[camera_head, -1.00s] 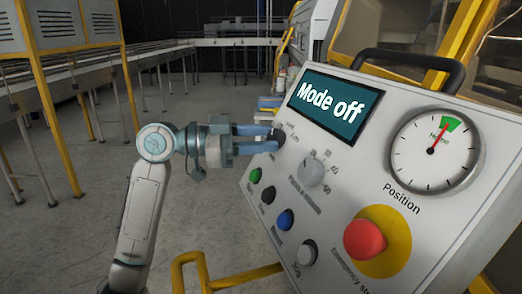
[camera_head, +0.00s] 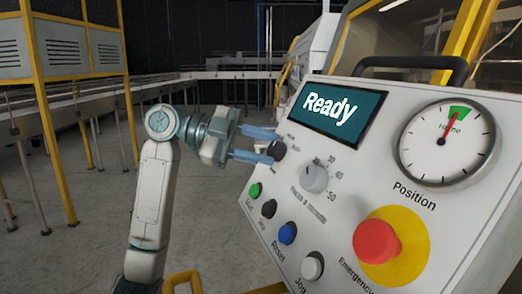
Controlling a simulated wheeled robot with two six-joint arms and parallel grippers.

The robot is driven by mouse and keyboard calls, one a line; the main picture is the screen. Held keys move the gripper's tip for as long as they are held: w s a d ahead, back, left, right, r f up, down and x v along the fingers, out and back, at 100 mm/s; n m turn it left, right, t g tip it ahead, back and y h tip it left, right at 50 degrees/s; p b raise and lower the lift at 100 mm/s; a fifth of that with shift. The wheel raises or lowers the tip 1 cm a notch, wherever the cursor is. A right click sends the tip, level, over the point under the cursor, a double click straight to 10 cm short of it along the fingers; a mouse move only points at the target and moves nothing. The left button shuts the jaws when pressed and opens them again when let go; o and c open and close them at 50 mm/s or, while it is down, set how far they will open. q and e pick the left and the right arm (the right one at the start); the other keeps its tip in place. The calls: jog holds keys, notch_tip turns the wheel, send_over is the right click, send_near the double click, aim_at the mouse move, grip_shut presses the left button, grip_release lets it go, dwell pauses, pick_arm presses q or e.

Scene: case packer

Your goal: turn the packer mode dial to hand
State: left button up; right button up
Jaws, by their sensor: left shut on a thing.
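The dark mode dial (camera_head: 279,151) sits on the sloping grey control panel, just below the lower left corner of the screen. My left gripper (camera_head: 270,148) comes in from the left, and its blue fingers are shut on this dial, one above and one below. The gripper is tilted, sloping down to the right. The small labels around the dial are partly hidden and too small to read. The screen (camera_head: 338,110) reads "Ready". My right gripper is not in view.
A light grey speed knob (camera_head: 314,179) is close to the right of the dial. Green (camera_head: 255,190), black (camera_head: 269,208), blue (camera_head: 287,233) and white (camera_head: 312,265) buttons run below. A red emergency stop (camera_head: 376,242) and a position gauge (camera_head: 447,145) are at right.

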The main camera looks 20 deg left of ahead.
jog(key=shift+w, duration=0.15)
pick_arm(q)
jog(key=o, duration=1)
jog(key=shift+a, duration=0.5)
jog(key=shift+b+v, duration=1.4)
jog(key=shift+v, duration=3.55)
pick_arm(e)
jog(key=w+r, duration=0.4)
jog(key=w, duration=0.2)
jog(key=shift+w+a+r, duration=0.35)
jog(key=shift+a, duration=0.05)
pick_arm(q)
jog(key=shift+d+r, duration=0.1)
jog(key=shift+r, duration=0.05)
